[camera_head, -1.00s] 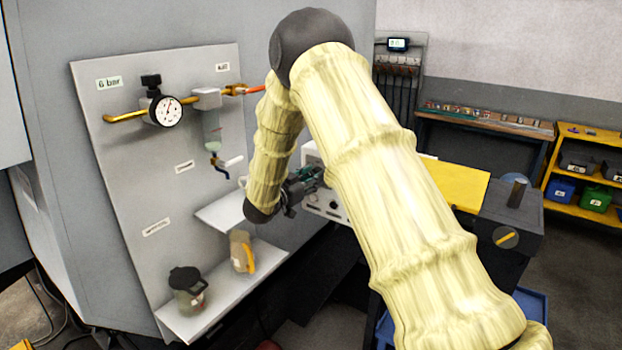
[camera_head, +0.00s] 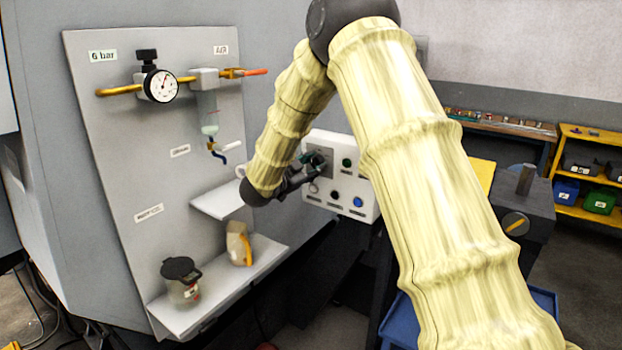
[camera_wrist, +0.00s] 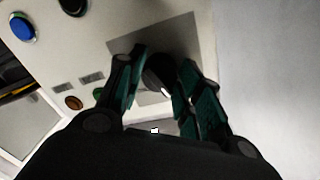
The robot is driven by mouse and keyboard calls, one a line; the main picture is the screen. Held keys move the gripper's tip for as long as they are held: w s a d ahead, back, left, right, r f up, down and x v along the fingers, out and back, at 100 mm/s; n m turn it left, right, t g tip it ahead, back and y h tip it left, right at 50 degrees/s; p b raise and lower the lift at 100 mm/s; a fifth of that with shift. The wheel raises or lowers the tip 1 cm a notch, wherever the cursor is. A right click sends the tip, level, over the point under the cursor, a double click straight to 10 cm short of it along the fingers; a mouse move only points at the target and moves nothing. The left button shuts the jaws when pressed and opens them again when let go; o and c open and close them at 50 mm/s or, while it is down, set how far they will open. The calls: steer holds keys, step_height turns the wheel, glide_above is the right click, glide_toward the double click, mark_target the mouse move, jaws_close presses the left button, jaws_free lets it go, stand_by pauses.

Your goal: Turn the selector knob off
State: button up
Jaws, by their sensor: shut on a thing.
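The selector knob (camera_wrist: 157,74) is a dark round knob on a grey plate of the white control box (camera_head: 352,212). In the wrist view it sits between the two green-padded fingers of my gripper (camera_wrist: 160,80), which are shut on it. A small white mark shows on the knob's lower side. In the head view my gripper (camera_head: 312,166) is at the left part of the box and hides most of the knob. The knob's exact setting is hard to read.
Green (camera_head: 346,162), black (camera_head: 334,195) and blue (camera_head: 358,202) buttons sit on the box close to my gripper. Left of it is a grey panel (camera_head: 130,150) with a gauge (camera_head: 161,86), a small shelf (camera_head: 217,203) and a jug (camera_head: 181,278). A yellow shelf (camera_head: 585,208) stands far right.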

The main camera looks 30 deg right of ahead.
steer(key=m+b, duration=0.3)
steer(key=b, duration=0.1)
steer(key=shift+f+m+b, duration=0.1)
steer(key=shift+m+b, duration=0.3)
stand_by(0.4)
steer(key=o, duration=1)
steer(key=shift+s+d, duration=0.1)
steer(key=shift+o, duration=0.2)
steer(key=shift+a, duration=0.2)
steer(key=v, duration=1.1)
steer(key=shift+s+a+r, duration=0.2)
steer(key=shift+a, duration=0.1)
